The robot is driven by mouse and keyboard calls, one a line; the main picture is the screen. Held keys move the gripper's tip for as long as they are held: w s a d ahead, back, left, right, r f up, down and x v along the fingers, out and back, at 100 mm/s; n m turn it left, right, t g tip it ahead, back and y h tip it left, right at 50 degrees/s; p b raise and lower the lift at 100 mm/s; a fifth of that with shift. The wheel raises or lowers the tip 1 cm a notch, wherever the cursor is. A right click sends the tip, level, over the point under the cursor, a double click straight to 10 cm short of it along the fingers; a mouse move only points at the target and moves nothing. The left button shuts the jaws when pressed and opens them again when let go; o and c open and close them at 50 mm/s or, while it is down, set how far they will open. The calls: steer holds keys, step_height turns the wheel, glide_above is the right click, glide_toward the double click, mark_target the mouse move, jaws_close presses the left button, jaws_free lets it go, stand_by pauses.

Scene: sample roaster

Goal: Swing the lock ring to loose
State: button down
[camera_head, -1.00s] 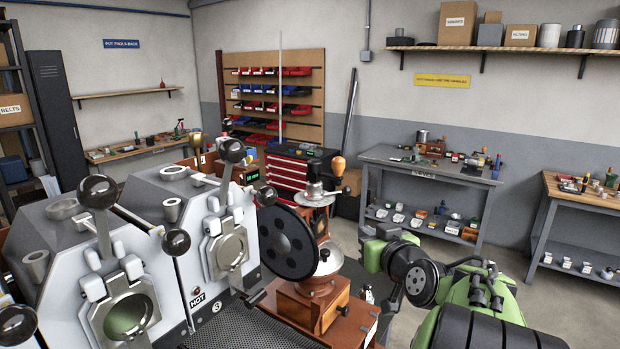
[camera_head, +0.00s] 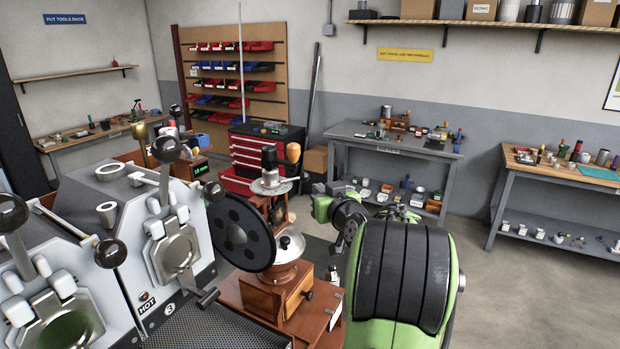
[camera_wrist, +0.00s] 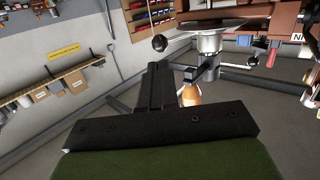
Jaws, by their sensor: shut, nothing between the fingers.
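A hand grinder (camera_head: 269,160) stands behind the large black disc (camera_head: 240,232), with a silver round plate (camera_head: 272,186) and an upright orange wooden handle (camera_head: 293,152). The wrist view shows what looks like the same grinder: a silver cup (camera_wrist: 210,42), a lever with a black ball (camera_wrist: 159,43) and the orange handle (camera_wrist: 190,93). I cannot tell for sure which part is the lock ring. My gripper (camera_wrist: 155,80) is shut and empty in the wrist view. Its fingers appear just beside the orange handle; contact cannot be told.
A wooden-box grinder (camera_head: 276,295) with a silver dome stands in front, near the black disc. The roaster (camera_head: 140,215) fills the left, with several black ball levers. A grey workbench (camera_head: 395,150) and a wooden-top bench (camera_head: 560,168) stand behind. Floor at right is clear.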

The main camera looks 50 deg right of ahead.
mark_target(306, 178)
steer(key=p+x, duration=0.2)
steer(key=x, duration=0.5)
